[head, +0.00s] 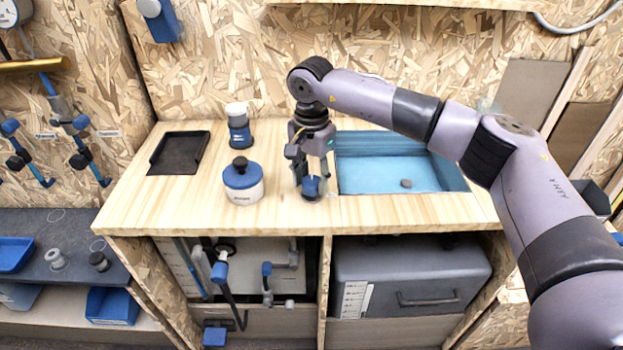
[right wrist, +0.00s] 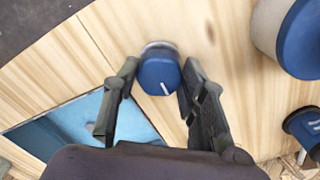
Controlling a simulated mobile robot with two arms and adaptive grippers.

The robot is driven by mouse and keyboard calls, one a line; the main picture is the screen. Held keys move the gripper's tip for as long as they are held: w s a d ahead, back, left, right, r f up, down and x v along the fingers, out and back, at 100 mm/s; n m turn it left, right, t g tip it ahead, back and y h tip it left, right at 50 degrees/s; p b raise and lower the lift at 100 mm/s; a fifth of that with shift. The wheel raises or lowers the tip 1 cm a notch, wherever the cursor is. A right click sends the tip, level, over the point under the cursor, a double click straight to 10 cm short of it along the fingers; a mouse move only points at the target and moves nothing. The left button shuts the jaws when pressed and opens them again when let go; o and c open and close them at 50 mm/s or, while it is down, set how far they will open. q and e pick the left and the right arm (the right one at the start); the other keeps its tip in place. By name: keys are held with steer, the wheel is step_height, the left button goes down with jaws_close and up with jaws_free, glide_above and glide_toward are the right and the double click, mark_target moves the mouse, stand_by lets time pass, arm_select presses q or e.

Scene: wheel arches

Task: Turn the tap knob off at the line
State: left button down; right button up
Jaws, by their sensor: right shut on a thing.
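The tap knob (right wrist: 158,76) is blue, with a short white line on its top, and sits on a pale round base on the wooden counter. I cannot make out a line on the counter to compare the mark with. My left gripper is not in view.
The blue sink (head: 390,172) lies right of the knob, with a drain at its bottom. A white canister with a blue lid (head: 243,184) and a blue-and-white container (head: 238,122) stand to the left. A black tray (head: 178,153) lies farther left. The front counter edge is clear.

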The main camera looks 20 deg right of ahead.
mark_target(312, 181)
steer(key=shift+r, duration=0.1)
stand_by(0.3)
steer(key=o, duration=1.2)
steer(key=shift+c, duration=0.2)
step_height(312, 181, up, 12)
